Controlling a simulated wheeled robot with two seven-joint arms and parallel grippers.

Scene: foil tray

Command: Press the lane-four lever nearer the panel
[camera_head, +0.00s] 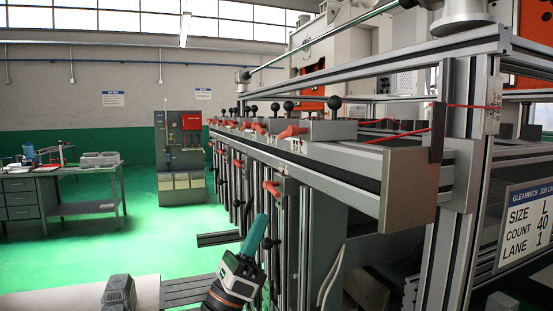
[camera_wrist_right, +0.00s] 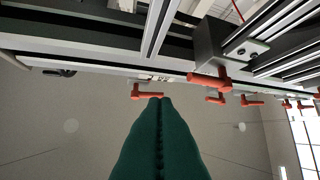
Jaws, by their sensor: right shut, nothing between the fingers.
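Several red-orange levers line the machine's long rail, in an upper row with a near lever (camera_head: 293,132) and a lower row with a near lever (camera_head: 270,188). I cannot tell which one is lane four. My right gripper (camera_head: 260,222) is teal, shut and empty, pointing up beside the lower row. In the right wrist view its closed fingertips (camera_wrist_right: 160,99) are right at a red lever (camera_wrist_right: 148,92), overlapping its edge; I cannot tell whether they touch. Another red lever (camera_wrist_right: 209,80) shows to the right of it. My left gripper is not in view.
A job card (camera_head: 527,222) hangs at the right, cut off by the picture edge. The grey end block (camera_head: 408,190) of the rail juts out near me. Black knobs (camera_head: 334,103) stand along the rail. A desk (camera_head: 62,190) and open green floor lie left.

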